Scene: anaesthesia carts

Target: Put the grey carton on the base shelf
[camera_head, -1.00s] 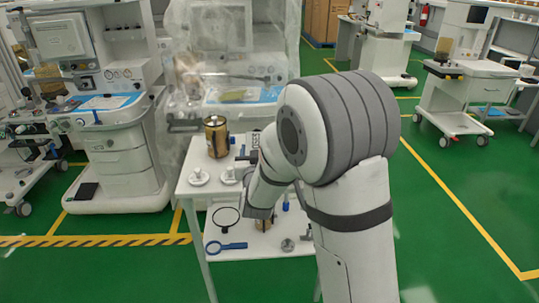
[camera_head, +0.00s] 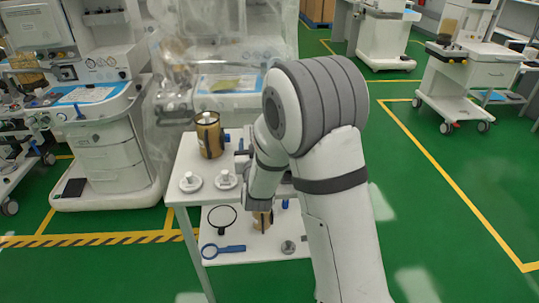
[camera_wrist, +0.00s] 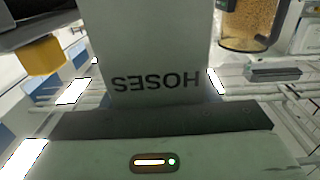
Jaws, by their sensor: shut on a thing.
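The grey carton (camera_wrist: 155,45) fills the middle of the wrist view, with the dark word HOSES upside down on its face. My gripper (camera_wrist: 150,112) is shut on its near end; the fingertips are not clearly seen. In the head view my arm hides most of the carton and gripper, so the carton's height above the trolley cannot be told. The base shelf (camera_head: 265,251) is the white lower shelf of the trolley, partly hidden by my arm.
A gold canister (camera_head: 208,142) and two white knobbed discs (camera_head: 190,182) stand on the trolley's top. The base shelf holds a black ring (camera_head: 222,217), a blue handled tool (camera_head: 222,250), a small metal part (camera_head: 288,247) and a brown object (camera_head: 262,219).

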